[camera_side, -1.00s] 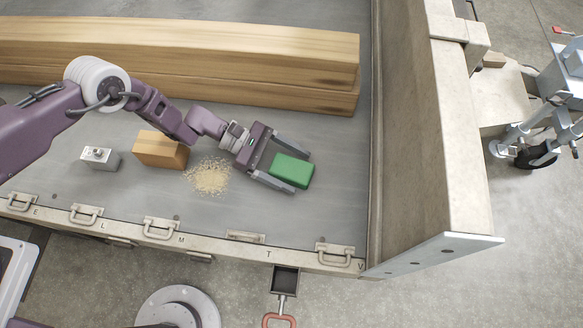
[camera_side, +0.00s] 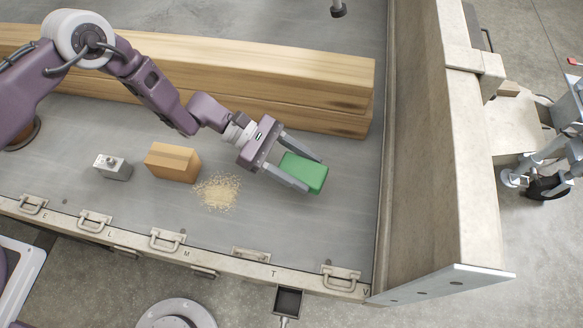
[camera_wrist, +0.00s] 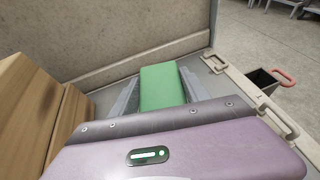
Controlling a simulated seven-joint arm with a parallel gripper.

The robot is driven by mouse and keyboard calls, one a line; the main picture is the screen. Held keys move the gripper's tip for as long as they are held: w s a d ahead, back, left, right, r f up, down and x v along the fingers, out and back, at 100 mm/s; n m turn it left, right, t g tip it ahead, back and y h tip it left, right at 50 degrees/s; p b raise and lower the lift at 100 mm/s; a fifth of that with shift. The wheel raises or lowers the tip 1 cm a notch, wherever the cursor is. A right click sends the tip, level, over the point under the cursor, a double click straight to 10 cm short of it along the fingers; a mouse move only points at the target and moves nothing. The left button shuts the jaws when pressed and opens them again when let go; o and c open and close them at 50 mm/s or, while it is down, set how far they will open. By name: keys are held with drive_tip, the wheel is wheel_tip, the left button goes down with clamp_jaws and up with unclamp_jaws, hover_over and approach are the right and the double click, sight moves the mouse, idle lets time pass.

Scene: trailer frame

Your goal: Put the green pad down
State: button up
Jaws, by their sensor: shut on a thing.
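The green pad (camera_side: 303,172) is a rounded block held between the two grey fingers of my gripper (camera_side: 313,174). In the side view it is over the grey trailer bed (camera_side: 255,215), right of the pile of pale shavings and in front of the long timbers. It looks raised off the bed, but I cannot tell how far. In the wrist view the pad (camera_wrist: 162,88) lies between the fingers (camera_wrist: 160,75), with the trailer's wall beyond it. Its underside is hidden.
Long timbers (camera_side: 250,75) lie along the back. A small wooden block (camera_side: 172,162), a metal block with a knob (camera_side: 113,168) and shavings (camera_side: 217,192) sit to the left. A tall end wall (camera_side: 428,150) stands at right. The front rail (camera_side: 215,257) has latches.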

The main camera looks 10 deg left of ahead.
drive_tip(key=shift+r, duration=0.45)
drive_tip(key=w+a+r+n+t, duration=0.2)
drive_tip(key=w+a+r, duration=0.15)
drive_tip(key=a, duration=0.55)
drive_tip(key=w+a+r+n+t, duration=0.2)
drive_tip(key=a+r+t, duration=0.15)
drive_tip(key=a, duration=0.55)
drive_tip(key=w+a+r+n+t, duration=0.25)
drive_tip(key=a+r, duration=0.25)
drive_tip(key=a, duration=0.4)
drive_tip(key=s+a+r+n+t+y, duration=0.1)
drive_tip(key=a+r+n+t+y, duration=0.15)
drive_tip(key=a, duration=0.55)
drive_tip(key=s+a+r+n+t+y, duration=0.1)
drive_tip(key=a+r+n+t+y, duration=0.15)
drive_tip(key=a, duration=0.55)
drive_tip(key=n+t+y, duration=0.2)
drive_tip(key=n+y, duration=1.1)
hover_over(83, 151)
drive_tip(key=w, duration=0.1)
wheel_tip(83, 151, down, 16)
drive_tip(key=f, duration=0.7)
drive_tip(key=s+f, duration=0.1)
drive_tip(key=f, duration=0.2)
drive_tip(key=shift+d+f, duration=0.1)
drive_tip(key=shift+f, duration=0.3)
drive_tip(key=shift+f, duration=0.1)
